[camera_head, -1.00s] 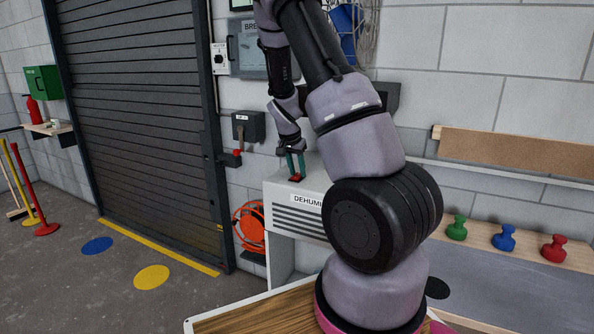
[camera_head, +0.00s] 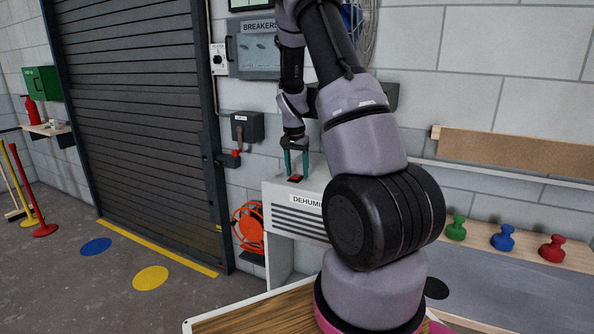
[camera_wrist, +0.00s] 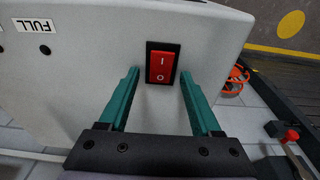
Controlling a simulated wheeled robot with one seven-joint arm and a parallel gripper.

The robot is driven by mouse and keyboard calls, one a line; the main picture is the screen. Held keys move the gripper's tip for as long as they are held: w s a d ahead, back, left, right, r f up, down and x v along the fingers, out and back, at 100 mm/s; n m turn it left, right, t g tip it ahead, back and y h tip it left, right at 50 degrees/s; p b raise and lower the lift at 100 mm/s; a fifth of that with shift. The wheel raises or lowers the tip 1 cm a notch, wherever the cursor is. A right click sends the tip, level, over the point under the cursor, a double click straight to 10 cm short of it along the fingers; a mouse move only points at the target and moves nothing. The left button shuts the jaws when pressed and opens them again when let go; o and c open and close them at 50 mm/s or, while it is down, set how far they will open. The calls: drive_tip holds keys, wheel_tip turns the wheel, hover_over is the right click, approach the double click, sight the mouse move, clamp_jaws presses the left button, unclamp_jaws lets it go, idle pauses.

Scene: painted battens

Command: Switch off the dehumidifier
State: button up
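The dehumidifier (camera_head: 290,205) is a pale box with a dark front grille and a label partly hidden by my arm. Its red rocker switch (camera_wrist: 162,66), marked I and O in a black frame, is on the top face and also shows in the head view (camera_head: 295,178). My gripper (camera_head: 296,174) is above the dehumidifier's top, close to the switch. In the wrist view my gripper (camera_wrist: 160,78) has its teal fingers spread wide, with the switch between and just beyond the tips. Nothing is held. I cannot tell whether the tips touch the top.
A breaker box (camera_head: 253,47) and a dark wall box with a red knob (camera_head: 246,128) are on the wall behind. An orange cable reel (camera_head: 248,226) hangs left of the dehumidifier. Green, blue and red knobbed pieces (camera_head: 504,238) stand on the right shelf.

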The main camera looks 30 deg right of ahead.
sight(295, 177)
wheel_tip(295, 177, up, 11)
drive_tip(key=a, duration=0.1)
drive_tip(key=shift+s+f, duration=0.15)
drive_tip(key=shift+s, duration=0.3)
idle(0.4)
drive_tip(key=s+a+r+n+t+y, duration=0.25)
drive_tip(key=s+a+r, duration=0.55)
drive_tip(key=s+r, duration=0.45)
drive_tip(key=s+a+r+n+t, duration=0.2)
drive_tip(key=s+a+r, duration=0.1)
drive_tip(key=s, duration=0.4)
drive_tip(key=s+a+r+n+t, duration=0.1)
drive_tip(key=s+a+r, duration=0.2)
drive_tip(key=s, duration=0.4)
drive_tip(key=shift+s+a+n+t+y, duration=0.25)
drive_tip(key=shift+a+n+t+y, duration=0.1)
drive_tip(key=shift+a, duration=0.45)
